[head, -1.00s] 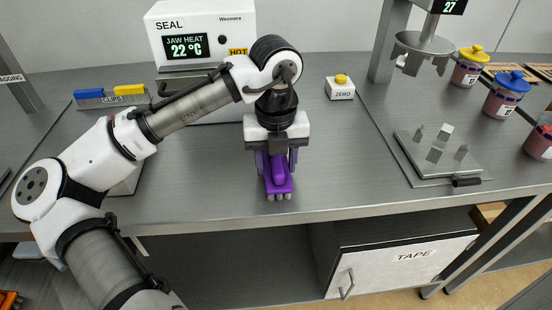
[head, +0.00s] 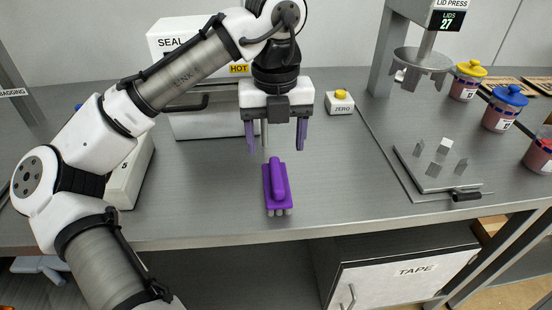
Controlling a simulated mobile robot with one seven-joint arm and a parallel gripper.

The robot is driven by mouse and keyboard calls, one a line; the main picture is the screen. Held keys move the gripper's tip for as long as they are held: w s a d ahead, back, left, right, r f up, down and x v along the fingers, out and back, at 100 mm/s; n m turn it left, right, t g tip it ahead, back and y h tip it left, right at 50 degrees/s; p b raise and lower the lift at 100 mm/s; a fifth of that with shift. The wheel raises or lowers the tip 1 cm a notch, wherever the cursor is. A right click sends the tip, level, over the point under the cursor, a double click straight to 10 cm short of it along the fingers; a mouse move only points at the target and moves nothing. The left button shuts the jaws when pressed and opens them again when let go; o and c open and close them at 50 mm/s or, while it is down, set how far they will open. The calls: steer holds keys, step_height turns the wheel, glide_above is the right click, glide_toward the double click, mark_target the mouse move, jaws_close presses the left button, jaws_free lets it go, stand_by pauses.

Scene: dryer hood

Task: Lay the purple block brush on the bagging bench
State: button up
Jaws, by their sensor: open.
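The purple block brush (head: 277,186) lies on the grey bench top (head: 345,190) near its front edge, with its handle up and pale bristles showing at the near end. My gripper (head: 277,150) is above and slightly behind the brush, pointing down. Its two purple fingers are spread apart with nothing between them. Clear space shows between the fingertips and the brush.
The sealer with the HOT label (head: 195,112) stands behind, partly hidden by my arm. The ZERO button box (head: 339,103) is at the back. The lid press plate (head: 437,165) and lidded jars (head: 504,108) are on the right. Bench around the brush is clear.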

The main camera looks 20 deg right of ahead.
steer(key=shift+r, duration=1.35)
